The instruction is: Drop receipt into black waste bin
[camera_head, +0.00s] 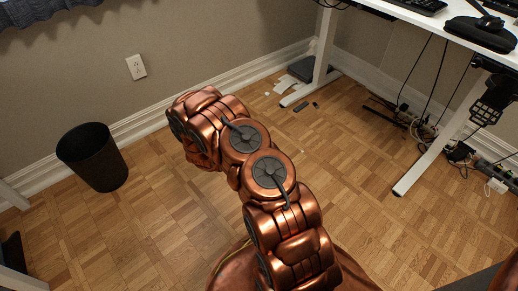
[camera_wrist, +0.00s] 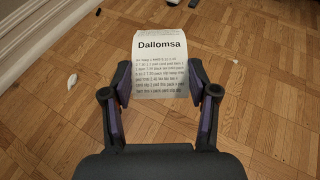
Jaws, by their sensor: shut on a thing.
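The receipt (camera_wrist: 162,50) is a white paper slip with "Dallomsa" printed in bold at its top. In the wrist view my gripper (camera_wrist: 160,82) is shut on it, with one finger at each side edge of the paper. The receipt is above the wooden floor. The black waste bin (camera_head: 92,160) stands on the floor at the left in the head view, next to the wall. It looks upright, and its contents cannot be seen. My arm's end is at the middle of the head view, to the right of the bin, and its fingers and the receipt are hidden there.
A white desk (camera_head: 455,25) with metal legs stands at the right. Cables and a power strip (camera_head: 495,172) lie under it. Paper scraps (camera_head: 283,85) and small dark items (camera_head: 301,107) lie near the wall. The floor between the bin and my arm is clear.

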